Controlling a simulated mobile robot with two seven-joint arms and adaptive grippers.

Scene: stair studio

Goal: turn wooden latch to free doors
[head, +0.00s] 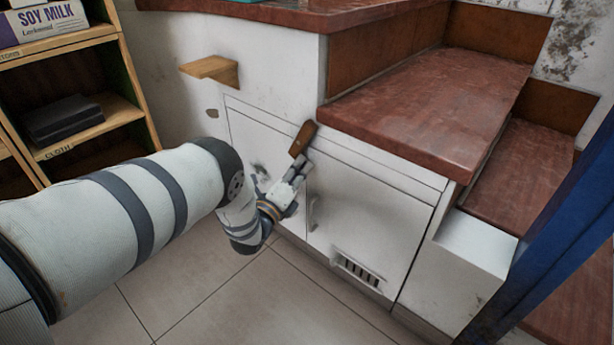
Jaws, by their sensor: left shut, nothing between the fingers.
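The wooden latch (303,138) is a small brown block at the top of the seam between two white cupboard doors under the stairs. It sits tilted, its upper end leaning right. The left door (243,129) is partly hidden by my arm. The right door (362,222) has a small handle and a dark vent, and looks closed. My left gripper (301,165) is shut and empty, its fingertips just below the latch's lower end. I cannot tell if they touch it. My right gripper is not in view.
Red-brown stair treads (425,108) overhang the doors at the right. A small wooden ledge (211,69) juts from the wall at upper left. A wooden shelf unit (92,140) stands at the left. A blue post (545,235) crosses the right side. The tiled floor (250,305) in front is clear.

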